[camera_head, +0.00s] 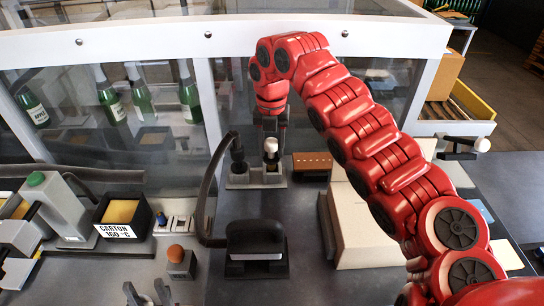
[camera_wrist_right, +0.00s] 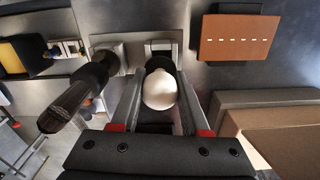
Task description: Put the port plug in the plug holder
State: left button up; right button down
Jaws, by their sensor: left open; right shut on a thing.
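The port plug, dark with a round white knob (camera_head: 271,146), is between the fingers of my right gripper (camera_head: 269,128) in the head view. In the right wrist view the knob (camera_wrist_right: 159,90) sits between the two fingers (camera_wrist_right: 160,100), which are shut on the plug. The plug stands about upright at a grey metal base (camera_head: 240,180), likely the plug holder; its lower end is hidden, so I cannot tell whether it is seated. My left gripper (camera_head: 146,291) is open and empty at the bottom edge of the head view.
A brown box (camera_head: 312,161) lies to the right, with a beige block (camera_head: 360,225) nearer. A black stand (camera_head: 256,243) is in front. Green bottles (camera_head: 141,97) stand behind glass.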

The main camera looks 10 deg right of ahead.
aim_at(272, 157)
jog(key=f, duration=0.1)
jog(key=f+p, duration=0.2)
jog(key=shift+d+f, duration=0.1)
jog(key=shift+d, duration=0.15)
jog(key=shift+a+f, duration=0.15)
jog(key=shift+f, duration=0.05)
jog(key=shift+f, duration=0.15)
jog(key=shift+c, duration=1.2)
grip_release()
jog(key=shift+r, duration=0.2)
